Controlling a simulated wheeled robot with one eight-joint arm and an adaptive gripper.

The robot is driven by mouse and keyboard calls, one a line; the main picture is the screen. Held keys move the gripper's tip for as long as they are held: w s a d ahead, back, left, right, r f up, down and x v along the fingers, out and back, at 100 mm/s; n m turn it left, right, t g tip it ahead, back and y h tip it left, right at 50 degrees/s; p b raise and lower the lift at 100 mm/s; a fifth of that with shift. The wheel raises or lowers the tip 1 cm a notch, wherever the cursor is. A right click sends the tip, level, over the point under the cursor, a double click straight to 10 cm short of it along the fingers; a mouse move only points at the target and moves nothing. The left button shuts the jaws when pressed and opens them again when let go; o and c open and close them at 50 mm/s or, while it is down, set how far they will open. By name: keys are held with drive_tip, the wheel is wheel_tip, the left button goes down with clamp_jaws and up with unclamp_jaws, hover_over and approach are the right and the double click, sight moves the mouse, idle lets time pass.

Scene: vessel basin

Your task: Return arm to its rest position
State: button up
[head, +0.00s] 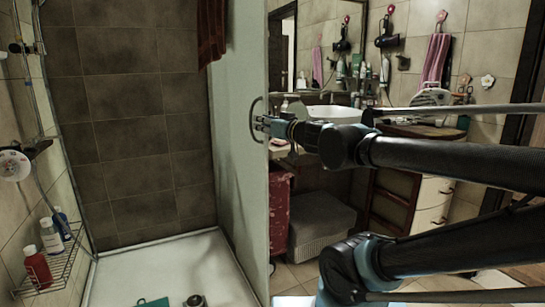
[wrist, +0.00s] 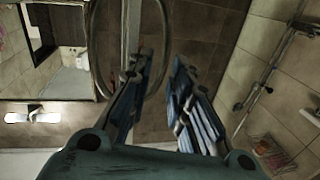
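My gripper (head: 262,123) is at the edge of the glass shower door, right by its curved handle (head: 252,112). In the wrist view my gripper (wrist: 163,56) has its two blue-padded fingers apart, with a gap between the tips and nothing seen held there. The curved handle (wrist: 97,62) loops behind the left finger in that view. I cannot tell whether the finger touches it. My dark arm reaches in from the right side of the head view.
The shower door (head: 240,165) stands beside the shower tray (head: 160,262). A wire rack (head: 55,268) with bottles is at left. A washbasin (head: 335,113), wooden counter (head: 415,131) and white drawers (head: 433,200) lie behind my arm. A red cloth (head: 280,210) hangs below my gripper.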

sight(251, 120)
drive_tip(key=shift+a+x, duration=0.2)
drive_tip(key=shift+x, duration=3.05)
drive_tip(key=shift+s+r, duration=0.1)
drive_tip(key=shift+s, duration=0.1)
